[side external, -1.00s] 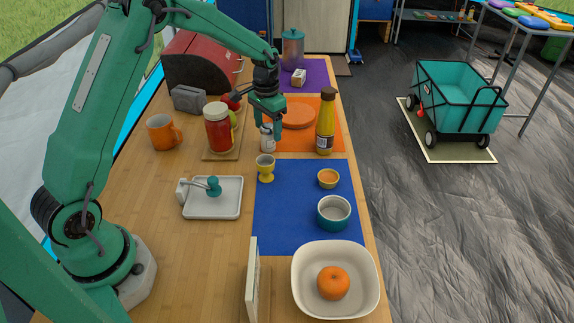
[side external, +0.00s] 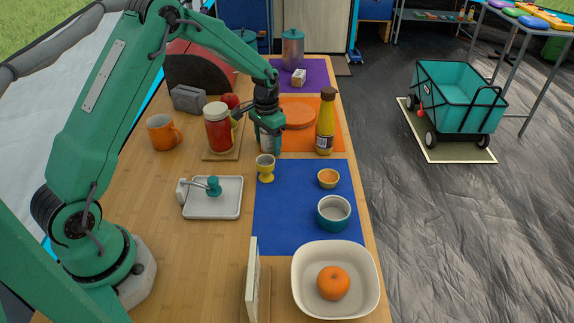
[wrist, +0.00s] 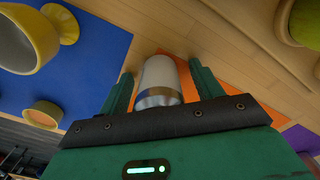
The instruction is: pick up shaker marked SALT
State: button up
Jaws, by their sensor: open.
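A white shaker with a metallic band (wrist: 158,78) stands between the two fingers of my gripper (wrist: 160,70) in the wrist view. The fingers are open, one on either side of it, and a gap shows beside it. In the side external view my gripper (side external: 269,140) is lowered over the shaker (side external: 264,146) near the left edge of the orange mat, and its fingers partly hide it. No marking on the shaker is readable in either view.
A red jar (side external: 219,130) stands close on the left and a yellow egg cup (side external: 265,168) just in front. A yellow bottle (side external: 325,125) is on the right of the orange mat (side external: 298,141). An orange plate (side external: 298,115) lies behind.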

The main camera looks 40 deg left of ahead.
jog(key=c, duration=1.1)
jog(key=shift+r, duration=0.15)
jog(key=shift+r, duration=0.5)
jog(key=r, duration=0.3)
jog(key=shift+d+r, duration=0.1)
jog(key=shift+d, duration=0.1)
jog(key=s+d+r, duration=0.1)
jog(key=d+r, duration=0.1)
jog(key=d, duration=0.1)
jog(key=s+d+r, duration=0.2)
jog(key=d, duration=0.2)
jog(key=s+d+r, duration=0.1)
jog(key=d+r, duration=0.1)
jog(key=d, duration=0.1)
jog(key=shift+s+d+r, duration=0.15)
jog(key=shift+d+r, duration=0.1)
